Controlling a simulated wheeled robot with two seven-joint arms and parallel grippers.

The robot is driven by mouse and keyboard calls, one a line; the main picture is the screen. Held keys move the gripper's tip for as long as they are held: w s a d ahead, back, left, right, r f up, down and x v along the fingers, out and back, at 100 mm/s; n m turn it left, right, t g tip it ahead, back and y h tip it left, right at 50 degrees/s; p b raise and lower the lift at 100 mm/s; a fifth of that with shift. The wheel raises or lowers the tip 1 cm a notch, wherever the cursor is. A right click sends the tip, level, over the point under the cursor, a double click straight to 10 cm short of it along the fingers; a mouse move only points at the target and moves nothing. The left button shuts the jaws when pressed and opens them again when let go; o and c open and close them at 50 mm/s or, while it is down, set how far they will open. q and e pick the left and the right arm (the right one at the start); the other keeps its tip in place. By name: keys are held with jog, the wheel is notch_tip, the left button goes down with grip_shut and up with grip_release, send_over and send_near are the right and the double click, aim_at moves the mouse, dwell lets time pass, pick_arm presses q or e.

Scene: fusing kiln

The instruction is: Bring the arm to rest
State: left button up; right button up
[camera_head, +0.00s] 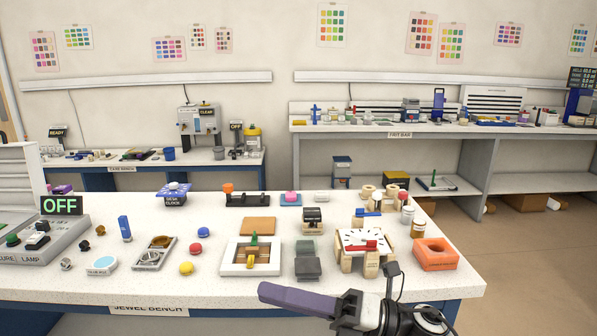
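My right arm comes in at the bottom right, with its dark wrist low in the picture. My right gripper (270,291) is in front of the jewel bench (215,294), pointing left. Its purple-grey fingers show from the side as one block, so any gap between them is hidden. I see nothing held in it. My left gripper is not in view.
A white clock-like stand (350,240), an orange block (435,254), a white wooden frame (232,262) and grey blocks (307,269) stand near the bench's front. A lamp panel reading OFF (62,205) is at left. Open floor (540,240) lies at right.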

jog(key=s+d+f+m+t+h, duration=0.1)
jog(key=d+f+m+t+h, duration=0.7)
jog(key=m, duration=0.6)
jog(key=s+d+f+m+t+h, duration=0.1)
jog(key=d+f+m+t+h, duration=0.35)
jog(key=f+m, duration=0.8)
jog(key=s+d+f+m+g+h, duration=0.2)
jog(key=s+f+m, duration=0.4)
jog(key=s+f, duration=0.3)
jog(key=s+d+f+m+g+h, duration=0.3)
jog(key=s+d+f+m+g, duration=0.2)
jog(key=s, duration=0.6)
notch_tip(320, 180, down, 4)
jog(key=shift+s+d+r+m, duration=0.1)
jog(key=shift+s+d+m, duration=0.2)
jog(key=shift+m, duration=0.65)
